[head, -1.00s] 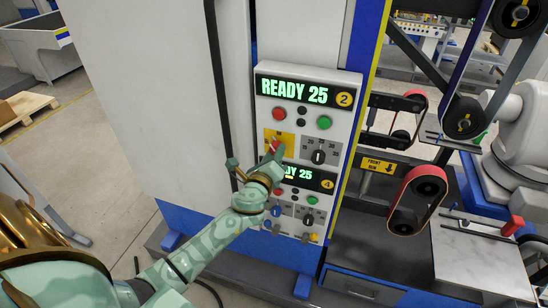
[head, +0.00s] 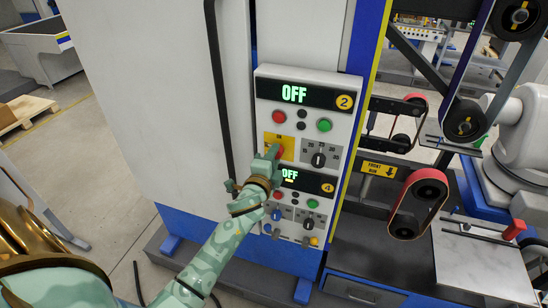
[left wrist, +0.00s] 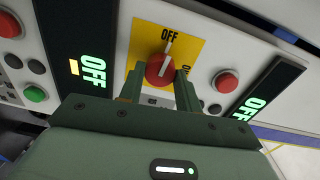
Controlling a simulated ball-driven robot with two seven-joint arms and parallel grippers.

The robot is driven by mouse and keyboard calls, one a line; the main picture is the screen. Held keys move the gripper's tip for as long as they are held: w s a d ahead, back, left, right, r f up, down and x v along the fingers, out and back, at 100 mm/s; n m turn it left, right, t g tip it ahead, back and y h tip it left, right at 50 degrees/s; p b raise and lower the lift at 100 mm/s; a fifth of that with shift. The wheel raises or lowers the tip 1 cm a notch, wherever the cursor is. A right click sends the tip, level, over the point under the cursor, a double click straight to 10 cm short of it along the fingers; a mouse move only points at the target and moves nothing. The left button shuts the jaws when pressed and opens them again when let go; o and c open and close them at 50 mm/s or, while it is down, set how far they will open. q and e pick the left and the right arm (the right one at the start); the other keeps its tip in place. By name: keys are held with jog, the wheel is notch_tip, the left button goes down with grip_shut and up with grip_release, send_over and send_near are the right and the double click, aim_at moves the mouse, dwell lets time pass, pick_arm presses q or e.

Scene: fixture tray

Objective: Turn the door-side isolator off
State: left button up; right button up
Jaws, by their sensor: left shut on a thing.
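The isolator is a red rotary knob (left wrist: 160,68) on a yellow plate (left wrist: 186,42), on the front of a grey control panel (head: 340,100). In the left wrist view its white line points towards the word OFF. In the head view the knob (head: 275,151) is partly hidden by my left gripper (head: 269,158). My left gripper is shut on the knob, one finger on each side of it. The upper display (head: 296,95) and the lower display (head: 294,176) both read OFF. My right gripper is not in view.
A red button (head: 279,116), a green button (head: 324,125) and a black selector (head: 318,159) sit close to the knob. A dark vertical bar (head: 218,110) runs just left of the panel. A belt machine (head: 418,203) stands to the right.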

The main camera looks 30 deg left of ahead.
pick_arm(q)
jog(key=shift+n, duration=0.7)
jog(key=o, duration=1)
jog(key=shift+c, duration=0.2)
jog(key=b+v, duration=0.1)
jog(key=v, duration=1.5)
jog(key=shift+s, duration=0.25)
jog(key=shift+a, duration=0.15)
